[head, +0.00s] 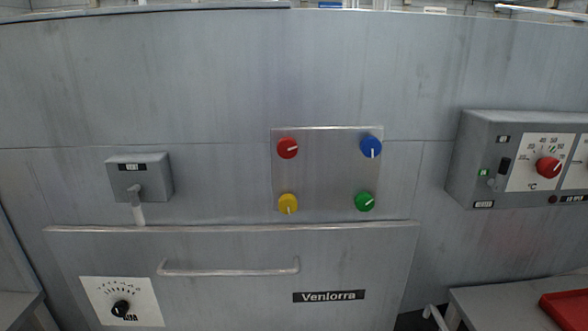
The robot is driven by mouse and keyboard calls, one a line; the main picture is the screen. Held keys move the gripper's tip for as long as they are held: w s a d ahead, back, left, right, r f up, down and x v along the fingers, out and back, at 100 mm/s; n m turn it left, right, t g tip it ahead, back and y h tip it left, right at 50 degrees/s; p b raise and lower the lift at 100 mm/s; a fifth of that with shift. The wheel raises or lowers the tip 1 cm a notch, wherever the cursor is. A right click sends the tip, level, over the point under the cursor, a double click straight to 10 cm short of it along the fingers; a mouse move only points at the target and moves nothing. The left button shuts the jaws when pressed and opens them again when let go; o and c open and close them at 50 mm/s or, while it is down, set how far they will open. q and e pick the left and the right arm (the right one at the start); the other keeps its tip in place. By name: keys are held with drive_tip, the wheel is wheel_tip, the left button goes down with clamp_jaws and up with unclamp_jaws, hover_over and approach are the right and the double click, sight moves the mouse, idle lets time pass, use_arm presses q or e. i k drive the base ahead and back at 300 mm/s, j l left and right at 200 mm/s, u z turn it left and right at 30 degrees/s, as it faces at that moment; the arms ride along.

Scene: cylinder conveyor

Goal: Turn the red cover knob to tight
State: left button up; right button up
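The red cover knob (288,148) is at the upper left of a square metal plate (327,170) on the grey machine front. Its white pointer mark points to the right, tilted slightly up. No tight label is readable near it. A blue knob (371,147) is at the plate's upper right, a yellow knob (288,204) at the lower left and a green knob (365,202) at the lower right. Another red knob (548,167) sits on a separate control box at the right, on a temperature dial. Neither of my grippers shows in the head view.
A grey box with a lever (137,190) is left of the plate. Below is a panel with a bar handle (230,269), a black dial knob (121,309) and a "Veniorra" label. A red tray (567,308) lies on a table at the lower right. The space before the plate looks clear.

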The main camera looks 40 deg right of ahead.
sight(287, 146)
drive_tip(key=z, duration=1.45)
